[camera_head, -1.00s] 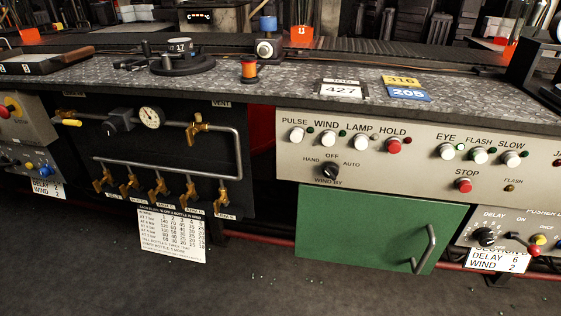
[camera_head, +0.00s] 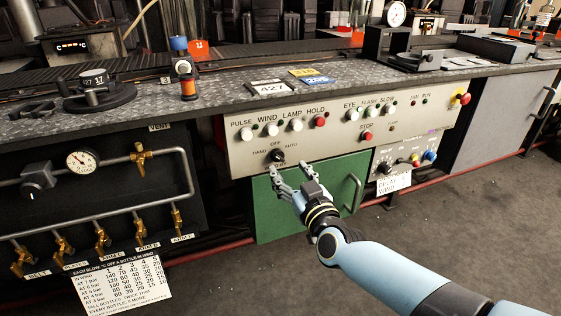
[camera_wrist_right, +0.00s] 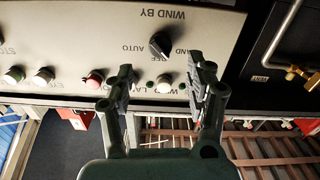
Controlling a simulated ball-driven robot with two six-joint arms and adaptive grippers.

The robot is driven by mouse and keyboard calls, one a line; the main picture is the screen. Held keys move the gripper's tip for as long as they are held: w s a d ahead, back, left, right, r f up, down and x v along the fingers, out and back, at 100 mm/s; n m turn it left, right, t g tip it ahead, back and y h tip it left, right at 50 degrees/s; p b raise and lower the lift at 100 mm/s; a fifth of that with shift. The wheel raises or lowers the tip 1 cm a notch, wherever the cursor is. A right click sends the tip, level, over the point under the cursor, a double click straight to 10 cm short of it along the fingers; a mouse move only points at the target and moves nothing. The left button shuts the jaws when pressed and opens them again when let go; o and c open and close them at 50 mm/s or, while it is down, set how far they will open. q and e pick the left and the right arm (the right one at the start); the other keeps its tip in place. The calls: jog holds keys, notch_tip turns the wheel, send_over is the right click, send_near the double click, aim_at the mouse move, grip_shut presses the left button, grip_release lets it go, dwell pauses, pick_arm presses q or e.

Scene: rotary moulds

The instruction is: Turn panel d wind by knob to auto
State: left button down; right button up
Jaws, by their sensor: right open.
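The black WIND BY knob (camera_head: 277,155) sits low on the cream panel (camera_head: 240,158), with HAND to its left, OFF above and AUTO to its right. I cannot tell its setting for certain. My right gripper (camera_head: 289,172) is open and empty, just below and right of the knob in the head view, in front of the panel's lower edge. In the right wrist view the panel is upside down. There the knob (camera_wrist_right: 160,44) shows beyond the gap between the open fingers (camera_wrist_right: 166,75), apart from them. My left gripper is not in view.
A green door (camera_head: 270,205) with a metal handle (camera_head: 352,193) lies below the panel. White and red buttons (camera_head: 319,121) line the panel above the knob. A pipe board with brass valves (camera_head: 140,158) stands to the left. The floor in front is clear.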

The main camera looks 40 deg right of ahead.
aim_at(280, 159)
jog(key=b+x, duration=0.1)
jog(key=x, duration=0.4)
jog(key=shift+f, duration=0.15)
jog(key=shift+w+d, duration=0.15)
jog(key=shift+w, duration=0.55)
grip_shut()
